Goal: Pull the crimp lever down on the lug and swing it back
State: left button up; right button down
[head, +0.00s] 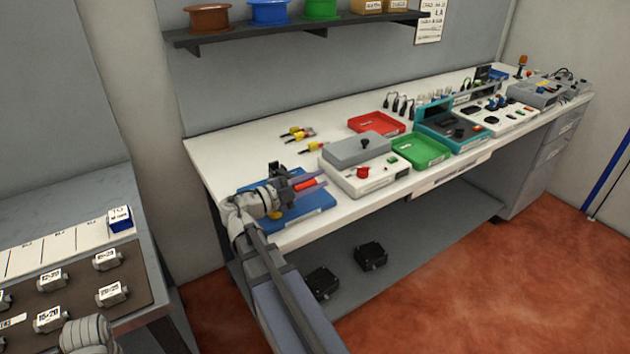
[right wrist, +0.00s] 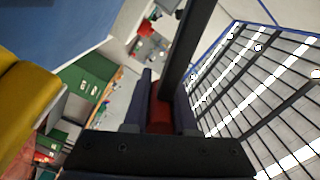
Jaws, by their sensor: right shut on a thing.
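The crimp press has a blue base (head: 312,204) at the near left end of the white bench, with a dark upright part (head: 276,171) behind my wrist. My right gripper (head: 309,183) is shut on the red grip of the crimp lever (head: 304,185). In the right wrist view the red grip (right wrist: 160,112) sits between the fingers, and a dark bar (right wrist: 190,45) runs up from it. A yellow part (right wrist: 25,110) is close at the left of that view. I cannot make out the lug; my wrist hides part of the press.
A grey and white box (head: 366,172) with a red knob stands right of the press. Red (head: 376,124) and green (head: 422,150) trays lie beyond it. Yellow-handled tools (head: 298,133) lie behind. A shelf (head: 290,30) with spools hangs above. The bench's left end is clear.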

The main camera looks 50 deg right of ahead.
jog(key=c, duration=0.7)
grip_release()
jog(key=shift+c, duration=0.2)
jog(key=v, duration=0.7)
jog(key=shift+a, duration=0.4)
